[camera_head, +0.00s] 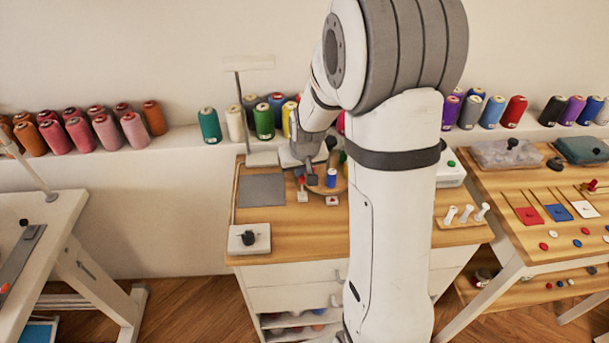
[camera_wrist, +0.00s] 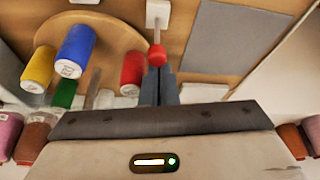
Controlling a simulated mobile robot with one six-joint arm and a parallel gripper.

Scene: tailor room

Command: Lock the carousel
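The carousel (camera_wrist: 112,40) is a round wooden disc carrying a yellow spool (camera_wrist: 39,70), a blue spool (camera_wrist: 76,52), a green spool (camera_wrist: 66,92) and a red spool (camera_wrist: 132,73). It is mostly hidden by my arm in the head view, where a blue spool (camera_head: 331,178) shows. A lever with a red knob (camera_wrist: 157,54) rises from a white base (camera_wrist: 158,12) beside the disc. My gripper (camera_wrist: 158,72) has its dark fingers close together, tips at the red knob. I cannot tell if they touch it. It points down in the head view (camera_head: 312,180).
A grey mat (camera_head: 262,190) and a white box with a black knob (camera_head: 249,239) are on the table's left. Thread cones line the back ledge. My arm blocks the table's middle.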

